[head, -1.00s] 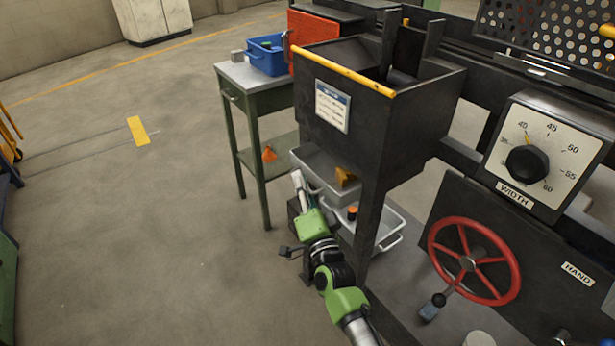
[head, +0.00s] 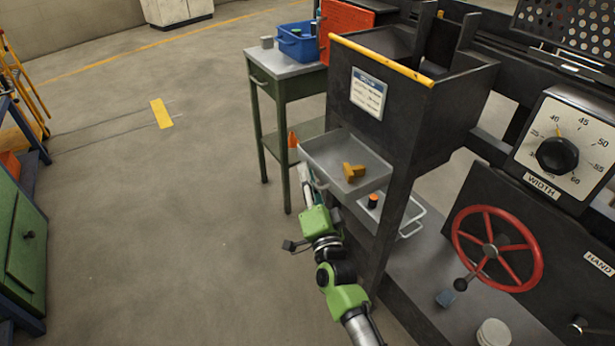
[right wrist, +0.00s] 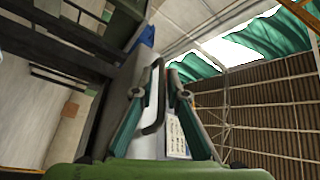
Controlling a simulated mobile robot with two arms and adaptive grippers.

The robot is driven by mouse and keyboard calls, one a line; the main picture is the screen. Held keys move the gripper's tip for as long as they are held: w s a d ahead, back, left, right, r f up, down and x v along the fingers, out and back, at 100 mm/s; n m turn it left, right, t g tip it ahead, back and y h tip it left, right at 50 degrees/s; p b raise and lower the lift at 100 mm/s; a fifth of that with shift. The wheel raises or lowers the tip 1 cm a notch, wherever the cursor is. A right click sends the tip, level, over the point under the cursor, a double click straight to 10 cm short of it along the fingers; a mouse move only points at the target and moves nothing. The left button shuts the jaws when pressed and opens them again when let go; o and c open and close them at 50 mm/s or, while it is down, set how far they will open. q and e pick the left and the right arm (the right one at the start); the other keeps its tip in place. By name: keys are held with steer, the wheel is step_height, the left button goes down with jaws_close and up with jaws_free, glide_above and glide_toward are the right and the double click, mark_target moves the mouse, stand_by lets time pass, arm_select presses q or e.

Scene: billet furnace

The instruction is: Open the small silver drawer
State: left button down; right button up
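The small silver drawer (head: 338,150) sticks out from under the black hopper box in the head view, pulled well out. A yellow-brown block (head: 354,171) lies inside it. My right gripper (head: 305,178) is at the drawer's front left side, partly hidden by its own wrist. In the right wrist view, a dark bar handle (right wrist: 158,105) runs between the two fingers of the right gripper (right wrist: 165,75), whose tips are close together around it. Exact contact at the tips is hard to see. My left gripper is not in view.
Below the drawer is a second pale tray (head: 412,222) with an orange-capped item (head: 373,200). A green table (head: 290,85) with a blue bin (head: 297,45) stands behind. A red handwheel (head: 497,249) is at right.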

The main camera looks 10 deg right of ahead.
steer(key=v, duration=1.2)
steer(key=shift+a, duration=0.1)
